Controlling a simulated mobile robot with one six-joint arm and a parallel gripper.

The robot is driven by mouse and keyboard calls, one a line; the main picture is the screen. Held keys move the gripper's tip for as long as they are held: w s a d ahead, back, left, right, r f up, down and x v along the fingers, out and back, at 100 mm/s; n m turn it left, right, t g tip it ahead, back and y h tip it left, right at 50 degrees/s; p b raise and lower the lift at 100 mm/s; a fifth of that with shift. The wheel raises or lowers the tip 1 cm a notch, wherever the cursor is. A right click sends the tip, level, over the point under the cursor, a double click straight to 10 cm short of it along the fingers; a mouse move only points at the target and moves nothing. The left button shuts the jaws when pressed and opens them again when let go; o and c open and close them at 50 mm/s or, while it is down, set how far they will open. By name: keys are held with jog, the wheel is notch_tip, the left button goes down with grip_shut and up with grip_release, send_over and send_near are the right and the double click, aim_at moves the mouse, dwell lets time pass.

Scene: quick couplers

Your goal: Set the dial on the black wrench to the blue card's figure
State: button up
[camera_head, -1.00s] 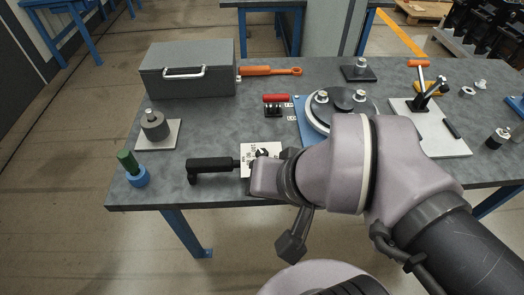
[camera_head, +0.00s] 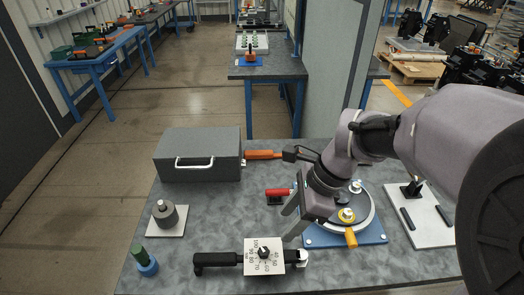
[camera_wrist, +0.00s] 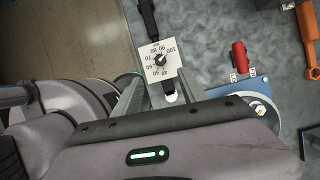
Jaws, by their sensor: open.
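The black wrench (camera_head: 218,259) lies near the table's front edge, its handle to the left. Its white square dial plate (camera_head: 278,265) carries printed figures from about 40 to 100 around a small black knob; I cannot tell which figure the knob points at. The dial plate also shows in the wrist view (camera_wrist: 147,57), upside down. My gripper (camera_head: 291,222) is open and empty, fingers down, just behind and right of the dial plate. In the wrist view its fingers (camera_wrist: 157,92) straddle the wrench's pale end without visible contact. I see no readable blue card.
A round fixture on a blue plate (camera_head: 318,239) stands right of the dial. A grey box (camera_head: 198,160), an orange wrench (camera_head: 262,154) and a red-handled tool (camera_head: 277,193) lie behind. A grey weight (camera_head: 166,214) and green-blue peg (camera_head: 146,264) stand left.

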aim_at(263, 250)
jog(key=b+x, duration=0.5)
jog(key=x, duration=0.8)
jog(key=shift+w+f+b, duration=0.1)
jog(key=shift+f+b, duration=0.2)
jog(key=shift+f, duration=0.05)
grip_shut()
